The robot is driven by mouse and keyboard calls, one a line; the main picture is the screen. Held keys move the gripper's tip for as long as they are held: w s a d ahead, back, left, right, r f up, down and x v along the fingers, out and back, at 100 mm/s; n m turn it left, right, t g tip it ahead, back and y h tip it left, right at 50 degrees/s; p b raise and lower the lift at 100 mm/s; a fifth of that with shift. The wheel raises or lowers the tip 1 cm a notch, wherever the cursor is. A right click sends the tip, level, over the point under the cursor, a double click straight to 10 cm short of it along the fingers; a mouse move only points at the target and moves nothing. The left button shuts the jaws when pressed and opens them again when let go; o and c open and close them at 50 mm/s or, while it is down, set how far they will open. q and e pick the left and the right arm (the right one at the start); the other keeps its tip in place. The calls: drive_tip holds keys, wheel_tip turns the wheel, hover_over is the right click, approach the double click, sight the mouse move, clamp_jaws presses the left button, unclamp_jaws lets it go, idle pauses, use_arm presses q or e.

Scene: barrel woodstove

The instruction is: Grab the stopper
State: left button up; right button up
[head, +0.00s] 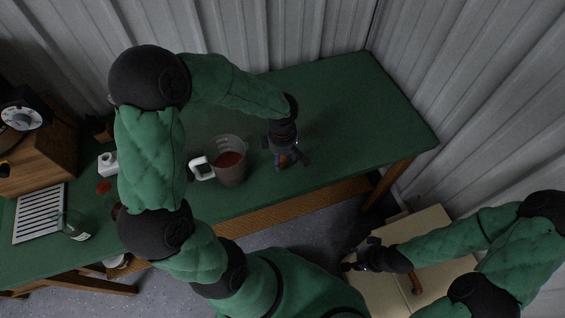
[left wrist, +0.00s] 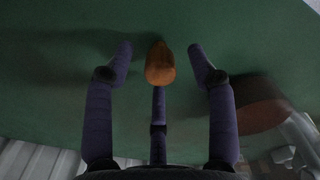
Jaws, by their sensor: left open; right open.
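A small orange-brown rounded piece, which looks like the stopper (left wrist: 160,64), shows in the left wrist view between the fingertips, against the green table top. My left gripper (left wrist: 163,65) is open with its fingers spread around the stopper. I cannot tell whether any finger touches it. In the head view my left gripper (head: 285,160) points down over the table just right of the measuring jug, and its fingers mostly hide the stopper. My right gripper (head: 352,264) is open and empty, low in front of the table, over a pale box-like surface.
A clear measuring jug (head: 230,165) with red-brown liquid stands close left of my left gripper. The green table (head: 370,110) is bare to the right. A glass jar (head: 74,228), a white rack (head: 40,212) and a white bottle (head: 107,164) are at the left. Corrugated walls stand behind.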

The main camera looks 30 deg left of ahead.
use_arm(q)
drive_tip(key=shift+f, duration=0.5)
drive_tip(key=shift+r, duration=0.1)
drive_tip(key=c, duration=0.9)
drive_tip(key=shift+r, duration=0.1)
